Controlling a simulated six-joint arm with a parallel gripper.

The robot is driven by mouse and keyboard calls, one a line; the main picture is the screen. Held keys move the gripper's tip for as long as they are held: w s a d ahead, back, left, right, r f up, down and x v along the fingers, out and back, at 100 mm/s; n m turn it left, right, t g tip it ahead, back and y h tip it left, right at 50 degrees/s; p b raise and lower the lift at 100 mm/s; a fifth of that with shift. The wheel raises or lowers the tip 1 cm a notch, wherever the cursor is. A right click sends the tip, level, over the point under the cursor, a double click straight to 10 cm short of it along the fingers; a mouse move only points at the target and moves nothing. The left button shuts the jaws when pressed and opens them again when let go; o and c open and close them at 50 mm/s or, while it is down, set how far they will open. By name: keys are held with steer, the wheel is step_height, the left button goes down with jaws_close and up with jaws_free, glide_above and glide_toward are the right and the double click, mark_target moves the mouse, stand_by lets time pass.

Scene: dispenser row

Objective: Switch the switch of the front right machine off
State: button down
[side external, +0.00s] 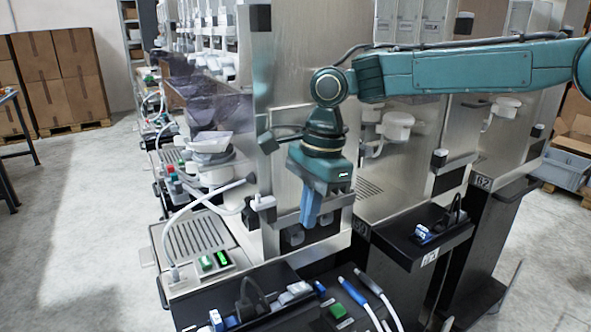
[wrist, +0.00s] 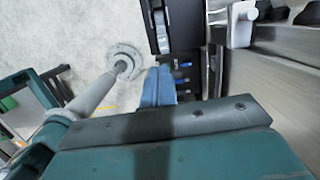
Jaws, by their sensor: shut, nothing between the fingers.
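My gripper (side external: 309,222) has blue fingers pointing down, shut and empty, in front of a steel machine panel in the side view. In the wrist view the shut fingers (wrist: 158,75) hang beside a dark unit with small blue parts (wrist: 183,66). In the side view, a black shelf on the right (side external: 400,248) carries a blue-and-white switch-like part (side external: 423,234). A black tray at the front (side external: 275,328) holds a black plug and another blue part (side external: 216,318). I cannot tell which of these is the front right machine's switch.
A lit green rocker (side external: 222,258) sits beside a drip grate (side external: 198,236) at left. A green button (side external: 338,310) and blue-tipped hoses (side external: 368,282) are at the front. Steel panels stand close behind my gripper. Open floor (side external: 85,220) lies at left.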

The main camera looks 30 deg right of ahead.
mark_target(293, 291)
steer(key=shift+w+a+f, duration=0.2)
steer(key=shift+a+f, duration=0.1)
steer(key=shift+a, duration=0.05)
stand_by(0.3)
steer(key=f, duration=0.4)
steer(key=a+f, duration=0.1)
steer(key=f, duration=0.4)
steer(key=a+f, duration=0.1)
steer(key=f, duration=0.3)
steer(key=shift+f, duration=0.4)
steer(key=shift+a+f, duration=0.1)
steer(key=shift+a+f, duration=0.1)
steer(key=shift+f, duration=0.1)
steer(key=shift+d+r, duration=0.1)
steer(key=shift+d, duration=0.1)
